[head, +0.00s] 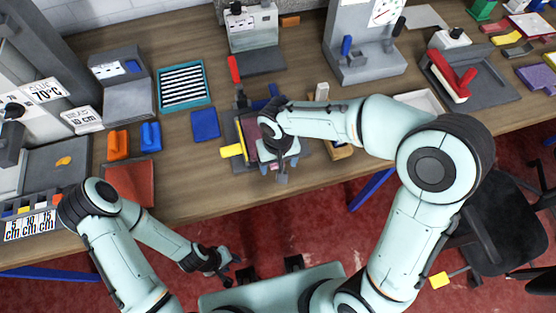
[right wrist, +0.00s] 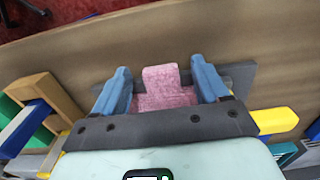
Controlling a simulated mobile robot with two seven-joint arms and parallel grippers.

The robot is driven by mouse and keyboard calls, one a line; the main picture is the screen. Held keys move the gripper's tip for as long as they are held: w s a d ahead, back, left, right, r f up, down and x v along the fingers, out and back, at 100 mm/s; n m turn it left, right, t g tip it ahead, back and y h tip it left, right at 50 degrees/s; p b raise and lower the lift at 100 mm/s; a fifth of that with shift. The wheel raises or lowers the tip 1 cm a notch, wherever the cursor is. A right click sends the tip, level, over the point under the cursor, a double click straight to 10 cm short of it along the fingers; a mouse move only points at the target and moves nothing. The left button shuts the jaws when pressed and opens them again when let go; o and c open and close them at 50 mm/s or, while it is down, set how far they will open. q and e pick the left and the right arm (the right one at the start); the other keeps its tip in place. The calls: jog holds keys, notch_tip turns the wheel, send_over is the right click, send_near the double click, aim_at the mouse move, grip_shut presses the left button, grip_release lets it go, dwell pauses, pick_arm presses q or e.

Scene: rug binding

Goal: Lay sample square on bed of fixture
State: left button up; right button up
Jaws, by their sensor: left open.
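The fixture (head: 229,129) is a dark grey block near the table's front edge, with a yellow handle (head: 231,151) at its left. A pink square (right wrist: 165,98) with a narrower tab shows on the fixture in the right wrist view; its edge shows in the head view (head: 250,131). My right gripper (right wrist: 163,84) is over the fixture. Its blue fingers stand wide apart, one on each side of the pink tab, without touching the tab. The wrist hides much of the bed, and I cannot tell whether the square lies flat. My left gripper (head: 231,266) is open and empty, off the table's front edge.
A blue pad (head: 205,125), a striped teal tray (head: 183,85), orange (head: 118,145) and blue (head: 151,137) blocks and a red-brown mat (head: 131,184) lie left of the fixture. A wooden block (head: 341,153) is right of it. Grey machines stand behind.

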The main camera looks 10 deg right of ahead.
pick_arm(q)
jog(key=shift+w+r+p, duration=0.7)
jog(key=shift+r+p, duration=0.05)
jog(key=shift+r, duration=0.15)
pick_arm(e)
notch_tip(320, 180, up, 13)
jog(key=shift+r, duration=0.2)
pick_arm(q)
jog(key=shift+s, duration=0.15)
